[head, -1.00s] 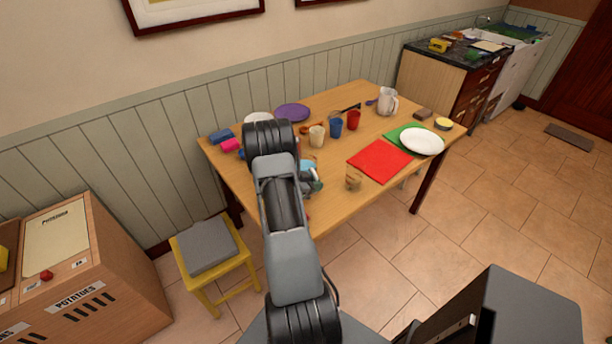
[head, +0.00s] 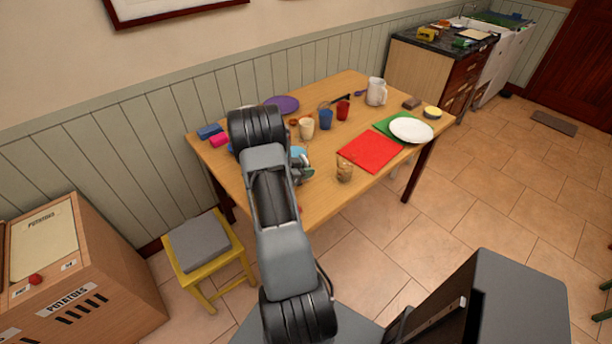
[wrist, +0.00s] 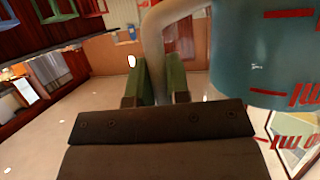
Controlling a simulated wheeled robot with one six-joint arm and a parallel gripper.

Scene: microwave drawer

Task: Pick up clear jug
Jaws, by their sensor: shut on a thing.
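The clear jug (wrist: 265,50) fills the upper right of the wrist view. It is see-through with a bluish tint and red measuring marks, and only part of it shows. Its pale curved handle (wrist: 155,42) runs down between the green fingertips of my gripper (wrist: 156,84), which is shut on it. In the head view, my gripper (head: 302,172) is mostly hidden behind my arm, over the near-left part of the table (head: 322,196). A light blue patch beside it (head: 299,153) may be the jug; I cannot tell surely, nor whether it touches the table.
A small clear glass (head: 344,170) stands to the right of my gripper. A yellow stool (head: 205,273) with a grey cushion stands at the table's left.

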